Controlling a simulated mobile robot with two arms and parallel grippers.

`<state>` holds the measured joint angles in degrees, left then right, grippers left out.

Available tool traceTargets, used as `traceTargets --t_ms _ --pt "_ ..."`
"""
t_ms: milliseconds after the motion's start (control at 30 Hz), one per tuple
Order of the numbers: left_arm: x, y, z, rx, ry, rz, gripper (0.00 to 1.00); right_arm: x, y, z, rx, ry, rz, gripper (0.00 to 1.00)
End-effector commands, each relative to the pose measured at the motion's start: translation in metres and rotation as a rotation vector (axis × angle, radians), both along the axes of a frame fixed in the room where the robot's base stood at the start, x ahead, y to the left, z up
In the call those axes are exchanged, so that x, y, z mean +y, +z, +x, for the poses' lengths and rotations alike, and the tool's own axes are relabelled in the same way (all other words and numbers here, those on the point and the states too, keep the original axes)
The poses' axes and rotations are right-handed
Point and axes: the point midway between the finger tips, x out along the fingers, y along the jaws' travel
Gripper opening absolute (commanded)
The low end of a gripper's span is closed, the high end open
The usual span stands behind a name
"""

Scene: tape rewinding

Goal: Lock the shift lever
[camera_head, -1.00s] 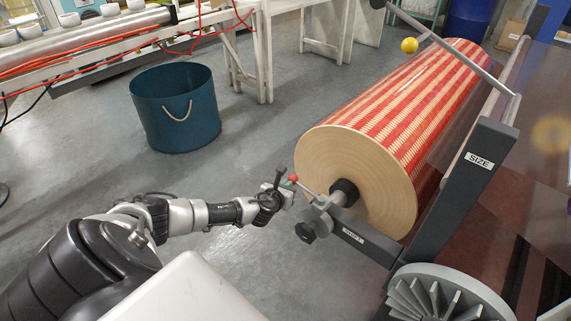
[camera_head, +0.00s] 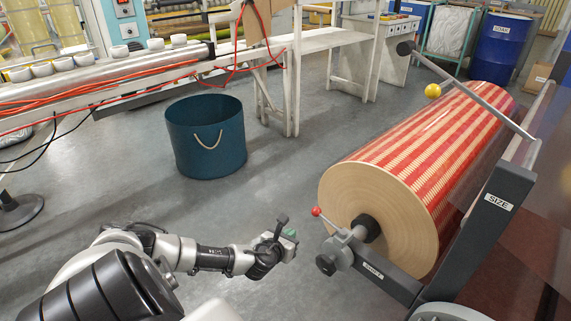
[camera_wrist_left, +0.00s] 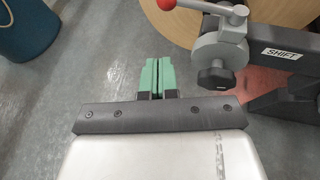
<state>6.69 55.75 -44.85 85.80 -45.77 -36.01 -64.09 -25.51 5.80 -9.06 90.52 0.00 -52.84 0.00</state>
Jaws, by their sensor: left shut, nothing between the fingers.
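The shift lever (camera_head: 329,220) is a thin metal rod with a red ball tip, on a grey clamp with a dark knob (camera_head: 325,264) at the end of the roll's shaft. In the left wrist view the lever (camera_wrist_left: 205,6) lies at the top, above the grey arm labelled SHIFT (camera_wrist_left: 281,53). My left gripper (camera_head: 290,236) is shut and empty, left of the lever and apart from it. Its green fingers (camera_wrist_left: 152,76) are together in the left wrist view, left of the dark knob. My right gripper is not in view.
The large red-and-cream striped roll (camera_head: 405,180) stands right of the lever, beside the frame labelled SIZE (camera_head: 490,215). A teal bucket (camera_head: 206,150) stands on the floor behind my left arm. The floor between bucket and roll is clear.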

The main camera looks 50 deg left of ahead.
Motion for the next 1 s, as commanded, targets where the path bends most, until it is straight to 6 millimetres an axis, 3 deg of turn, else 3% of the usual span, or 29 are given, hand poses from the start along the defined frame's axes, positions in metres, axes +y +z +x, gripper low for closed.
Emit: traceTargets --t_ms 233,833,933,1000 --pt "-0.003 0.007 -0.019 0.0 -0.001 0.002 0.0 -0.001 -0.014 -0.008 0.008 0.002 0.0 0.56" --pt "-0.004 0.007 -0.019 0.001 0.0 -0.001 0.0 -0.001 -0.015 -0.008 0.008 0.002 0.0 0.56" --pt "-0.011 -0.002 -0.023 0.001 0.037 -0.07 0.0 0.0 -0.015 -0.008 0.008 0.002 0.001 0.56" --pt "-0.024 -0.018 -0.03 0.003 0.115 -0.206 0.0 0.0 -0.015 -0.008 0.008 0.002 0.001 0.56"
